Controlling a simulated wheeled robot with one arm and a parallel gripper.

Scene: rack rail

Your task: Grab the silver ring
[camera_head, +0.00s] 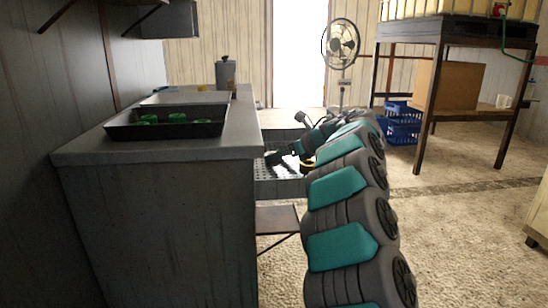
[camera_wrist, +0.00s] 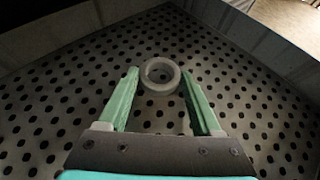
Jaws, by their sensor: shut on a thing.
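The silver ring (camera_wrist: 159,64) shows in the wrist view as a thick, pale grey band with an open centre. My gripper (camera_wrist: 160,76) has one green finger on either side of the ring, with the fingertips at its outer sides. It is shut on the ring. The ring is over a dark perforated surface (camera_wrist: 75,75); whether it still touches that surface I cannot tell. In the head view my arm reaches forward to the perforated surface (camera_head: 275,173), and the ring cannot be made out clearly there.
Low walls (camera_wrist: 60,32) border the perforated surface. A grey counter (camera_head: 246,115) on the left bears a black tray (camera_head: 165,131) with several green pieces and a canister (camera_head: 226,74). A fan (camera_head: 342,45) and blue baskets (camera_head: 403,128) stand behind. Open floor lies to the right.

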